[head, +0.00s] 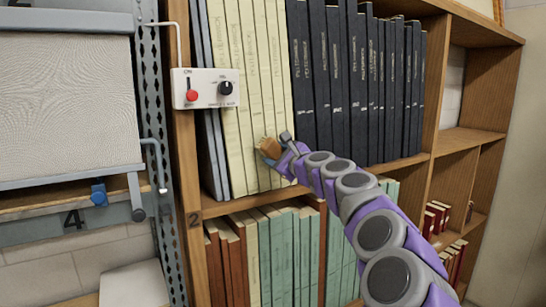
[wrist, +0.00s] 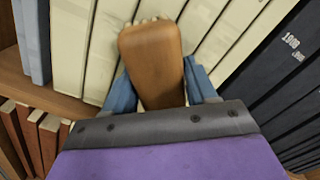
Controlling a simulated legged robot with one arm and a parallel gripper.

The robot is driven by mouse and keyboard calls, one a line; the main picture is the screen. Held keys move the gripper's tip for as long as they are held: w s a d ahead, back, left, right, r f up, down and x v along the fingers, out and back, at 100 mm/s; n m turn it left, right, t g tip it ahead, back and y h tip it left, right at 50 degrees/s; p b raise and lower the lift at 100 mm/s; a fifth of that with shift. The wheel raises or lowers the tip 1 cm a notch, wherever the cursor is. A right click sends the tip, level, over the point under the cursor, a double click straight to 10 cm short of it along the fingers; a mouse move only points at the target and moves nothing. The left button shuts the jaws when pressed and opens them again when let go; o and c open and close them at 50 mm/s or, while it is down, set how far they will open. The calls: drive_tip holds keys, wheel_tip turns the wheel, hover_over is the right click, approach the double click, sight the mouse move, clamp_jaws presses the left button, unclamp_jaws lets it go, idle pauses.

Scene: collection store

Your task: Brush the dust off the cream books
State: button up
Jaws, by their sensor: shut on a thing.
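The cream books (head: 246,75) stand upright side by side on the upper shelf in the head view. They also fill the upper middle of the wrist view (wrist: 68,45). My gripper (head: 270,152) is at the lower part of their spines. In the wrist view, its two blue fingers (wrist: 155,90) are shut on a wooden brush handle (wrist: 152,62). Pale bristle tips show just past the handle's far end, close to the spines. I cannot tell whether they touch. Dust on the spines is too small to make out.
Black books (head: 340,80) stand right of the cream ones, with grey books (head: 207,130) at their left. A white control box (head: 205,88) with a red button and black knob sticks out at upper left. Right-hand compartments have free room.

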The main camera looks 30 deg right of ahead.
drive_tip(key=d, duration=0.7)
drive_tip(key=shift+s+d+r, duration=0.1)
drive_tip(key=shift+d+r, duration=0.25)
drive_tip(key=shift+d, duration=0.05)
drive_tip(key=shift+s+d, duration=0.1)
idle(0.6)
drive_tip(key=shift+a+f+b, duration=0.3)
drive_tip(key=shift+a+f, duration=0.1)
drive_tip(key=shift+a+r, duration=0.15)
drive_tip(key=shift+a, duration=3.55)
